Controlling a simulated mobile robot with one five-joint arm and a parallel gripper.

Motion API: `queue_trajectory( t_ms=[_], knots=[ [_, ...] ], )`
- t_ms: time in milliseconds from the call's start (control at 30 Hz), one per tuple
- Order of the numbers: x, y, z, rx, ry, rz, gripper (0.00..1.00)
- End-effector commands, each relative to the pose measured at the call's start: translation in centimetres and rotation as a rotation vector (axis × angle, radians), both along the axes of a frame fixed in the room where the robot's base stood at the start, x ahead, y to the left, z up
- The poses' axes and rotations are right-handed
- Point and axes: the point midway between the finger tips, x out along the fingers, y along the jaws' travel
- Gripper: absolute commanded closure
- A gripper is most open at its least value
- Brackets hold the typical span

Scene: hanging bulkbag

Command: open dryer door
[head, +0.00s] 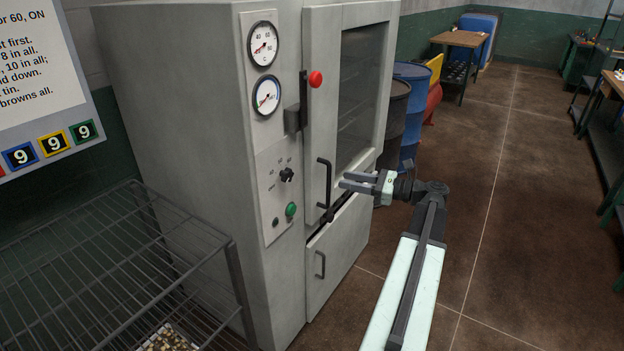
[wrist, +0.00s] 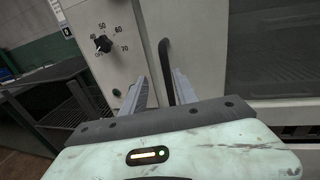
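The dryer (head: 190,120) is a tall pale cabinet at the centre left of the head view. Its door (head: 320,130) has a dark window and looks shut. A black upright handle (head: 326,184) sits low on the door's left side. A dark latch lever with a red knob (head: 315,79) is higher up, standing upright. My gripper (head: 343,182) is open, with its fingertips close to the handle. In the wrist view the handle (wrist: 166,62) shows between the spread fingers of my gripper (wrist: 154,88), nearer the right one. I cannot tell whether they touch it.
A control panel (head: 277,190) with gauges, a dial and a green button is left of the door. A lower panel (head: 335,255) has its own small handle. A wire rack (head: 130,260) stands at front left. Drums (head: 412,105) stand behind the dryer. Floor to the right is clear.

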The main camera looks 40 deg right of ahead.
Motion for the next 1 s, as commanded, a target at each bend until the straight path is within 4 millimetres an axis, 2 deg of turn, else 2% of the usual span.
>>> queue_trajectory(
  t_ms=[33, 100, 233, 367, 600, 700, 1000],
  knots=[
    [-0.7, -0.8, -0.2, 0.021, -0.009, -0.014, 0.65],
    [-1.1, -1.2, 0.1, 0.037, -0.015, -0.022, 0.65],
    [-0.8, -1.0, 0.3, 0.041, -0.017, -0.019, 0.65],
    [0.9, 0.0, 0.3, 0.039, -0.016, -0.013, 0.65],
    [5.1, 2.0, 0.3, 0.038, -0.015, -0.009, 0.65],
    [6.1, 2.5, 0.3, 0.038, -0.015, -0.009, 0.65],
    [6.6, 2.7, 0.3, 0.037, -0.015, -0.01, 0.65]
  ],
)
